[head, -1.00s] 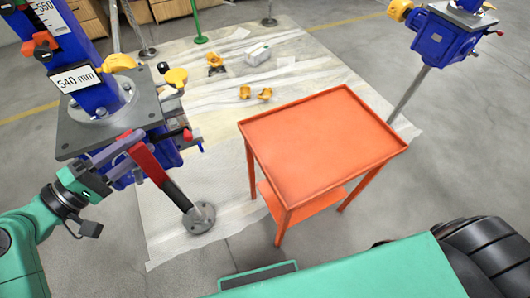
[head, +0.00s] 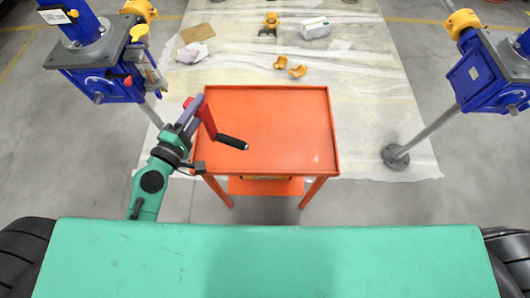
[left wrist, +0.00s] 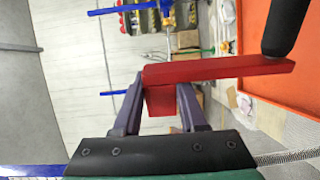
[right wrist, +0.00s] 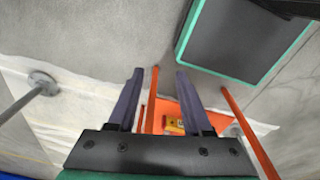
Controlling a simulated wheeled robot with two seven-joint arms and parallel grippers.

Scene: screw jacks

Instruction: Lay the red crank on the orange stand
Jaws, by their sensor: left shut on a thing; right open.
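The red crank (head: 207,119) with its black handle (head: 232,142) is at the left edge of the orange stand (head: 280,130) in the head view. My left gripper (head: 187,118) is shut on the crank's red end. In the left wrist view the red crank (left wrist: 215,70) lies across the fingertips of the left gripper (left wrist: 160,95), with the handle at upper right and the orange top beyond. Whether the crank touches the stand I cannot tell. My right gripper (right wrist: 157,90) is open and empty in the right wrist view, with the stand's orange legs (right wrist: 246,130) beyond it.
A blue screw jack (head: 97,68) stands left of the stand and another (head: 483,72) stands at the right. Yellow pieces (head: 289,66) and a white box (head: 316,28) lie on the floor sheet behind. The stand's top is clear apart from the crank.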

